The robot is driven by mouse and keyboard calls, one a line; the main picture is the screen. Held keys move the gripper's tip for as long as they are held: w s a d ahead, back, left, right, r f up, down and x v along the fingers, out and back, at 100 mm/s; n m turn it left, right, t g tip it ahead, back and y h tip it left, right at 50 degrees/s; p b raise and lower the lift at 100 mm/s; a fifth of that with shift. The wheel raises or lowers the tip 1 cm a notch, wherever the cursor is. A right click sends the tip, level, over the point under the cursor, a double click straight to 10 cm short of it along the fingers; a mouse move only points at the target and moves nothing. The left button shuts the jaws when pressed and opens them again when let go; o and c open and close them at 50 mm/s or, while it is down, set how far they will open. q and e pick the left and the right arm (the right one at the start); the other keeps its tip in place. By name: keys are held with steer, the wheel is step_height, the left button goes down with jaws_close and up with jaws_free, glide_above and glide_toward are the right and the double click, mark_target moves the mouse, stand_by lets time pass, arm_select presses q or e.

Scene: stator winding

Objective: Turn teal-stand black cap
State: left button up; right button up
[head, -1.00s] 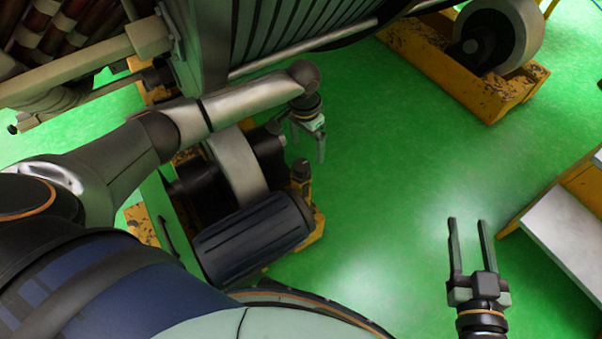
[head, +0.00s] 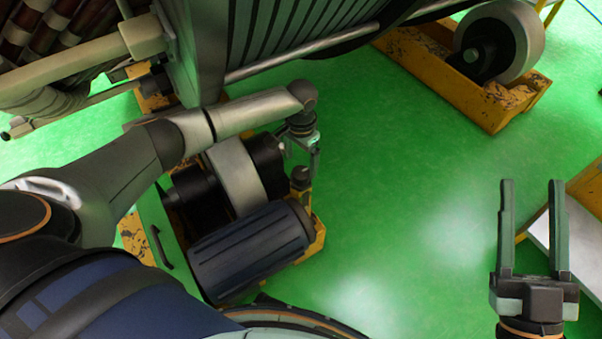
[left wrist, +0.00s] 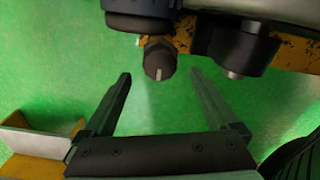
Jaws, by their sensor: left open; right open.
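A small dark cap (head: 300,178) sits on the yellow stand beside the ribbed dark motor in the head view. In the left wrist view the cap (left wrist: 160,58) shows as a dark faceted knob with a pale slot or mark. My left gripper (head: 314,165) is open, close to the right of the cap in the head view. In the left wrist view the open fingers (left wrist: 162,76) point toward the cap, which lies just beyond and between their tips. I see no contact. My right gripper (head: 532,185) is open and empty at the lower right. I cannot make out a clearly teal stand.
The ribbed motor (head: 250,250) and a grey roller (head: 237,178) crowd the cap's left side. A large slatted machine (head: 290,35) hangs over the top. A yellow stand with a wheel (head: 512,40) is at the upper right. The green floor (head: 410,190) between is clear.

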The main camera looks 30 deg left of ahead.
mark_target(301, 172)
arm_select(q)
step_height(301, 172, down, 3)
steer(key=shift+f+b, duration=0.1)
steer(key=shift+b, duration=0.45)
steer(key=shift+f+b, duration=0.3)
steer(key=shift+f, duration=0.8)
arm_select(e)
steer(key=s+r+n+y, duration=0.4)
steer(key=y, duration=0.1)
steer(key=shift+s+a+r+y, duration=0.25)
steer(key=shift+a+r+y, duration=0.05)
steer(key=shift+a+r, duration=0.1)
arm_select(q)
steer(key=shift+c, duration=0.3)
steer(key=c, duration=1.3)
